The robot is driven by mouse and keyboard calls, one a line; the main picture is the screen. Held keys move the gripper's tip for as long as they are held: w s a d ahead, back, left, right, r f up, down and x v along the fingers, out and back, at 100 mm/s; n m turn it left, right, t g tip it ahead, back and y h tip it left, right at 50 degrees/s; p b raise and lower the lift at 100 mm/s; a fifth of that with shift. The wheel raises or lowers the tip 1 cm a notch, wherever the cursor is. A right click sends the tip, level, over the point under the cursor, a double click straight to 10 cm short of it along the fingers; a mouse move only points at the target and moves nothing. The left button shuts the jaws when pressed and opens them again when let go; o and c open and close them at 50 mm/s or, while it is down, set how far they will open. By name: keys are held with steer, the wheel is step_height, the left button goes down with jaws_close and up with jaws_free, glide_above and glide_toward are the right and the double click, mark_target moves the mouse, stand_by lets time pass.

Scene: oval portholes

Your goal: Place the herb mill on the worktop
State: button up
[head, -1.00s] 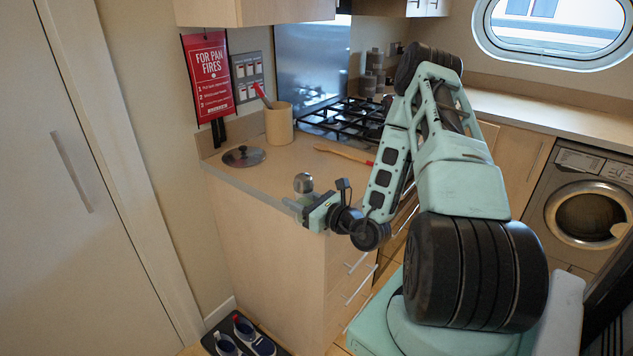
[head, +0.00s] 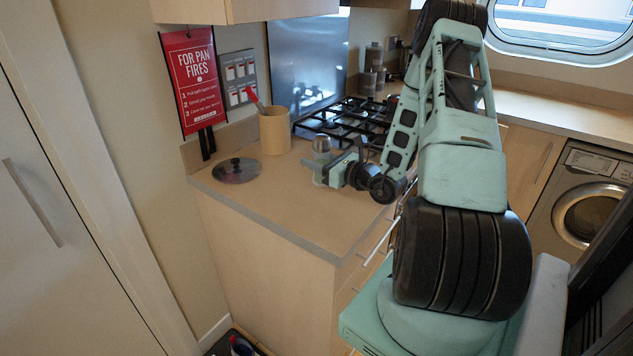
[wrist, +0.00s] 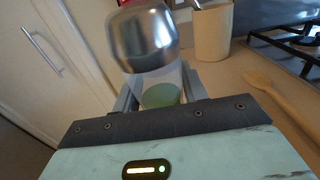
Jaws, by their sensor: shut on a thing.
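The herb mill has a shiny rounded metal top and a clear body with green contents low inside; it fills the upper middle of the wrist view (wrist: 143,45). In the head view the mill (head: 321,147) is over the worktop (head: 285,225), near the pot end. My gripper (wrist: 160,97) is shut on the mill's clear body, one finger on each side. In the head view my gripper (head: 323,172) holds the mill upright or nearly so. I cannot tell whether the mill's base touches the worktop.
A wooden spoon (wrist: 275,95) lies on the right in the wrist view. The worktop's front-left area is clear.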

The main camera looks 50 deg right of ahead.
mark_target(317, 180)
steer(key=shift+f+p, duration=0.45)
steer(key=shift+f, duration=2.7)
steer(key=shift+f, duration=0.1)
steer(key=o, duration=1.2)
steer(key=shift+c, duration=0.2)
